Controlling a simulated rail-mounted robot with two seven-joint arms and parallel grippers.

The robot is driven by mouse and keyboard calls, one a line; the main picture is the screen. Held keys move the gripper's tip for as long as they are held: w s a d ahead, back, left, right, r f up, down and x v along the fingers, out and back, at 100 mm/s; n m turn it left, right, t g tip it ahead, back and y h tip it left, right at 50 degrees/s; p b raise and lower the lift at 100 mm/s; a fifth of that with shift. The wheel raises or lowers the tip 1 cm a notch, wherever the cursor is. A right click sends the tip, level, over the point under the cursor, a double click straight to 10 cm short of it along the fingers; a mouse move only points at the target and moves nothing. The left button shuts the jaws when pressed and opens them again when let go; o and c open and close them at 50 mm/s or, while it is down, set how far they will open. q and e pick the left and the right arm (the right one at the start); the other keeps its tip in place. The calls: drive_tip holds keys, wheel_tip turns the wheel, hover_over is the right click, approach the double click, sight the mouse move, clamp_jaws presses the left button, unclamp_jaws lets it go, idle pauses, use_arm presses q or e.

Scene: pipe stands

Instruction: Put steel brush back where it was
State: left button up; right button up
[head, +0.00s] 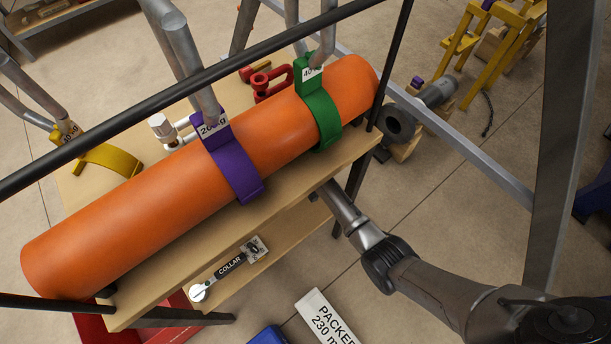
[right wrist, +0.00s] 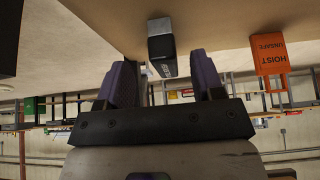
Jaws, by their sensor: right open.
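In the right wrist view a dark block with a grey end and pale lettering (right wrist: 162,52) sits against the pale wood surface, just beyond my right gripper (right wrist: 165,82). It may be the steel brush; its label is too small to read. The purple-grey fingers stand apart on either side of the line to it, and I see nothing clamped between them. In the head view my right arm reaches in from the lower right, and its gripper is hidden beneath the wooden top of the stand (head: 290,195). No steel brush is recognisable in the head view. My left gripper is not in view.
A large orange pipe (head: 165,200) lies on the stand, with purple (head: 235,165) and green (head: 320,115) straps. A COLLAR tool (head: 228,268) lies on the lower shelf. An orange HOIST UNSAFE sign (right wrist: 270,55) stands right of the dark block in the wrist view.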

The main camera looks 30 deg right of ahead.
drive_tip(key=s+p, duration=0.1)
drive_tip(key=s, duration=0.1)
drive_tip(key=s+p, duration=0.1)
drive_tip(key=s, duration=0.1)
drive_tip(key=s+d+p, duration=0.1)
drive_tip(key=shift+s, duration=0.75)
drive_tip(key=shift+s, duration=0.3)
drive_tip(key=s+r, duration=0.4)
drive_tip(key=s, duration=0.7)
drive_tip(key=s+r+g, duration=0.1)
drive_tip(key=s+r, duration=0.4)
drive_tip(key=s, duration=0.6)
drive_tip(key=s+r+g, duration=0.1)
drive_tip(key=s+r, duration=0.3)
drive_tip(key=s, duration=0.6)
drive_tip(key=shift+s+a+r+h, duration=0.15)
drive_tip(key=shift+s+a+h, duration=0.25)
